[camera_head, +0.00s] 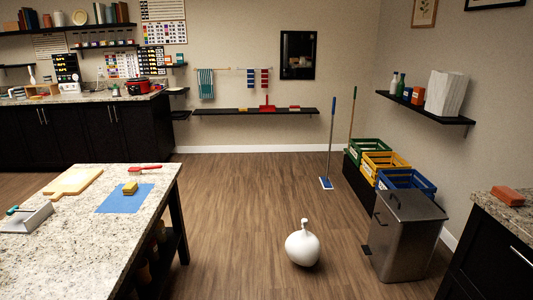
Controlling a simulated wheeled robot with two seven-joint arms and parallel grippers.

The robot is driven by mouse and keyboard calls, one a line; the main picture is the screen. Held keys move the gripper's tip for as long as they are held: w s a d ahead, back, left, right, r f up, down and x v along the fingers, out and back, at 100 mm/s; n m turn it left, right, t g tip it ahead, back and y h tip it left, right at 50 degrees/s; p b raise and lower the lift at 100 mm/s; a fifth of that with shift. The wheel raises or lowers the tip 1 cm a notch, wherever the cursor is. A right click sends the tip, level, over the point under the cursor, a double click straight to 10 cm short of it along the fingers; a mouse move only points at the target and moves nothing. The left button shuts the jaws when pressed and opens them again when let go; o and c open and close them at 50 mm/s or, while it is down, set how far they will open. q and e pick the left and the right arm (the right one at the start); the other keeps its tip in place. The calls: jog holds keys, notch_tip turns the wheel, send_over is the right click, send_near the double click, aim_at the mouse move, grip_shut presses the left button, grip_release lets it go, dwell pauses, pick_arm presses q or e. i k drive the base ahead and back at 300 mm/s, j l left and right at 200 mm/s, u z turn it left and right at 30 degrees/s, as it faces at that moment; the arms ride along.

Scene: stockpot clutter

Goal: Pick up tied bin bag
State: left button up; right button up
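The tied bin bag (302,247) is white, round and bulging, with a narrow knotted neck pointing up. It stands alone on the wooden floor at the lower middle of the head view, a short way left of the metal pedal bin. Nothing touches it. Neither of my grippers is in the head view, so their state and distance to the bag do not show.
A granite-topped table (110,222) fills the lower left. A metal pedal bin (405,236) and green, yellow and blue crates (385,163) line the right. A dark counter (505,240) is at lower right. A mop (327,180) stands behind. Floor around the bag is clear.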

aim_at(302, 248)
jog(key=i+j+z, duration=0.1)
jog(key=i+z, duration=0.15)
jog(key=i, duration=0.3)
jog(key=i+j+z, duration=0.2)
jog(key=i, duration=0.35)
jog(key=i+j+z, duration=0.25)
jog(key=i, duration=0.3)
jog(key=i+j+z, duration=0.2)
jog(key=i+j, duration=0.25)
jog(key=i, duration=0.05)
